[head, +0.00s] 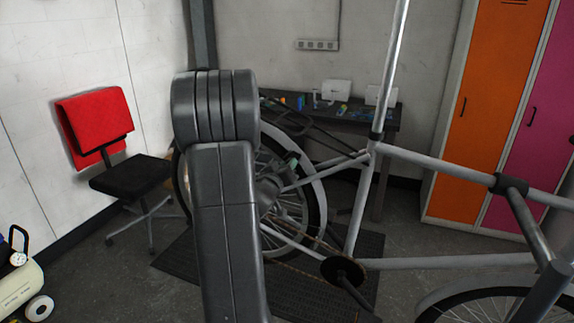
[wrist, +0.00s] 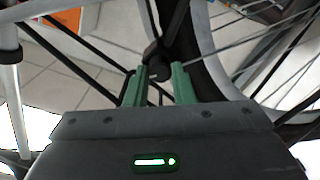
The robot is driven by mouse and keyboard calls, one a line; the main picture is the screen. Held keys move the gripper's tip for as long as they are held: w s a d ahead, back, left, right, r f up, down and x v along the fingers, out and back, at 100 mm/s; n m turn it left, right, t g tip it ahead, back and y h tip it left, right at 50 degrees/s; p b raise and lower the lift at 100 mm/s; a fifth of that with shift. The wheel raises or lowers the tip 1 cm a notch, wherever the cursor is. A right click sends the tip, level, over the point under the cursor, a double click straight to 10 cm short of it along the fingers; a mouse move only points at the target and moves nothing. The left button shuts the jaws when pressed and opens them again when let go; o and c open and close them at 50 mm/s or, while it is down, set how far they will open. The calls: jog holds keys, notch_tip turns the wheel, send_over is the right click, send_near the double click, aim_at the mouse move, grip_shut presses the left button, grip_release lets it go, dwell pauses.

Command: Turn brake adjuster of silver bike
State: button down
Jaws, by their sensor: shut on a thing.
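The silver bike (head: 430,162) stands across the middle and right of the head view. Its rear wheel (head: 318,195) is partly hidden behind my arm. In the wrist view, the green fingers of my gripper (wrist: 158,76) reach either side of a small black brake adjuster (wrist: 154,92) and are shut on it. A black block with a rod sits just beyond the fingertips, beside the wheel's tyre (wrist: 205,75). In the head view my arm hides most of the gripper; only a small green part shows near the wheel hub.
A dark workbench (head: 385,118) with small items stands behind the bike. A red and black chair (head: 97,125) is at the left, with a cream compressor tank (head: 20,290) in front. Orange and pink lockers (head: 490,110) stand at the right. A dark mat (head: 300,292) lies below the bike.

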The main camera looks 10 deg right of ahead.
jog(key=c, duration=1.2)
grip_release()
jog(key=shift+c, duration=0.2)
jog(key=b+v, duration=0.2)
jog(key=v, duration=1.1)
jog(key=shift+s+a, duration=0.25)
jog(key=shift+s, duration=0.1)
jog(key=shift+w, duration=0.1)
jog(key=p+x, duration=0.2)
jog(key=x, duration=1.1)
jog(key=shift+w+d, duration=0.25)
